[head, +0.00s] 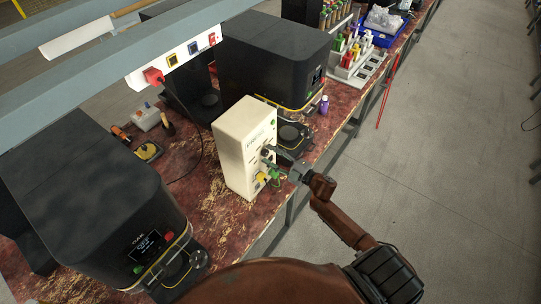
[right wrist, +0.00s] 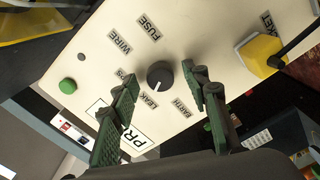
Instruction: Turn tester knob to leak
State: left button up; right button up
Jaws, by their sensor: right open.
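The tester is a cream box (head: 236,150) on the bench, and its face fills much of the right wrist view (right wrist: 215,35). Its black round knob (right wrist: 160,75) has a white pointer mark directed down-left, towards the LEAK label (right wrist: 148,100). Labels FUSE, WIRE and EARTH and one partly hidden label also surround it. My right gripper (head: 273,157) is at the tester's front. In the right wrist view its green-padded fingers (right wrist: 164,76) are open, one on each side of the knob, with visible gaps. My left gripper is not in view.
A yellow socket (right wrist: 262,54) with a dark lead and a green button (right wrist: 68,86) are on the tester face. Black machines (head: 95,190) (head: 270,58) flank the tester. A purple bottle (head: 324,105) stands behind it. The floor at right is clear.

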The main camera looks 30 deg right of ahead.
jog(key=v, duration=1.1)
jog(key=shift+s+d, duration=0.15)
jog(key=shift+s, duration=0.2)
jog(key=s+d+f+m+g+h+b, duration=0.1)
jog(key=s+d+f+m+h, duration=0.15)
jog(key=f, duration=0.75)
jog(key=s+d+f+m+g+h+b, duration=0.1)
jog(key=d+f+m+h, duration=0.25)
jog(key=f, duration=0.75)
jog(key=s+f+m+g+h+b, duration=0.1)
jog(key=s+f+m+g, duration=0.1)
jog(key=s+f, duration=0.35)
jog(key=s+f+m+g, duration=0.1)
jog(key=s+f, duration=0.1)
jog(key=f, duration=0.6)
jog(key=s+f+m+g+h+b, duration=0.1)
jog(key=s+f+m+g, duration=0.1)
jog(key=s+f, duration=0.35)
jog(key=s+a+f+m+g+b, duration=0.1)
jog(key=s+a+f+m+g, duration=0.1)
jog(key=s+a+f+g, duration=0.2)
jog(key=s+a+f+m+g+b, duration=0.2)
jog(key=s+a+f, duration=0.9)
jog(key=s+f, duration=1)
jog(key=s+m+g, duration=0.1)
jog(key=s+g, duration=0.1)
jog(key=s, duration=0.3)
jog(key=shift+f+g+y, duration=0.25)
jog(key=shift+g+y, duration=0.05)
jog(key=shift+y, duration=0.1)
